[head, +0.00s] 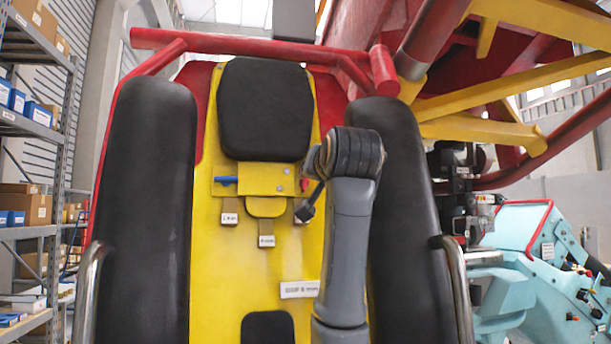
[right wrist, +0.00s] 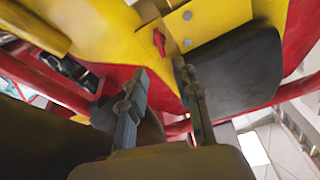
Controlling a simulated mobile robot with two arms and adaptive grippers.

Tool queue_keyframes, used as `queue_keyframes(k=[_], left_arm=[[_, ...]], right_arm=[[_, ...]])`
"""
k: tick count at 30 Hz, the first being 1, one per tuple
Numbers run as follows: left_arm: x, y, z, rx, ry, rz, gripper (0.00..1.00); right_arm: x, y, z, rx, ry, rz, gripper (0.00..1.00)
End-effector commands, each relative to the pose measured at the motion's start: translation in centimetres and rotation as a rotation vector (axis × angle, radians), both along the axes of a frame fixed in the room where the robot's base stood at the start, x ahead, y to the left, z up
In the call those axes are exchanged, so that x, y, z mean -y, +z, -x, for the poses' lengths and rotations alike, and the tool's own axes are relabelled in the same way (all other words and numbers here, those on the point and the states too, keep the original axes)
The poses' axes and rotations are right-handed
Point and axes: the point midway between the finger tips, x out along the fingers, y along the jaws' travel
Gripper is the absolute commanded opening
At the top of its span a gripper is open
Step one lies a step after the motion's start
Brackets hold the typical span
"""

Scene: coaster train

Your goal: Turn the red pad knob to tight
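The red pad knob (head: 304,184) is a small red handle at the right end of a yellow plate (head: 262,179) below the black headrest. My right gripper (head: 308,208) is beside and just below it in the head view, partly hidden by my wrist. In the right wrist view, the knob (right wrist: 159,43) shows beyond and between the two fingertips. My right gripper (right wrist: 160,69) is open with nothing between its fingers. The knob appears apart from both fingers. My left gripper is not in view.
A blue handle (head: 225,180) is at the plate's left end. Tagged tabs (head: 229,218) hang below. Black side pads (head: 152,210) flank the yellow seat back, and metal grab bars (head: 455,280) stand in front. The black headrest (head: 264,108) is close above the plate.

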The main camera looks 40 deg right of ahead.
Motion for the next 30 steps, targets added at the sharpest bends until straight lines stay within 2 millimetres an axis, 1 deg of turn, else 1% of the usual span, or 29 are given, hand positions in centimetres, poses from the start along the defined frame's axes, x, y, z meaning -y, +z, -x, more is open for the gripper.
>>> queue_keyframes(k=[1,3,9,13,19,28,29,30], left_arm=[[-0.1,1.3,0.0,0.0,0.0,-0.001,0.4],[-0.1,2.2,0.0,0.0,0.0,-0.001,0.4],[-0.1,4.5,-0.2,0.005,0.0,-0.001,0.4],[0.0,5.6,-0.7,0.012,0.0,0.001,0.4],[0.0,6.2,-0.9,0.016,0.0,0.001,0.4],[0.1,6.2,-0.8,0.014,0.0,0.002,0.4],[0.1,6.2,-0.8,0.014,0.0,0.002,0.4],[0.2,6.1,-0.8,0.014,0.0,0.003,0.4]], right_arm=[[0.6,0.5,-1.1,-0.007,0.0,-0.002,0.31],[1.5,0.5,-2.4,-0.006,0.0,-0.002,0.31],[3.7,0.5,-6.0,-0.006,0.0,-0.002,0.31],[4.7,0.4,-7.6,-0.005,0.001,-0.001,0.31],[5.5,0.1,-8.8,-0.002,0.0,0.0,0.31],[5.6,0.0,-9.0,-0.001,0.001,0.0,0.31],[5.6,0.0,-9.0,-0.001,0.001,0.0,0.25],[5.6,0.0,-9.0,-0.001,0.001,0.0,0.17]])
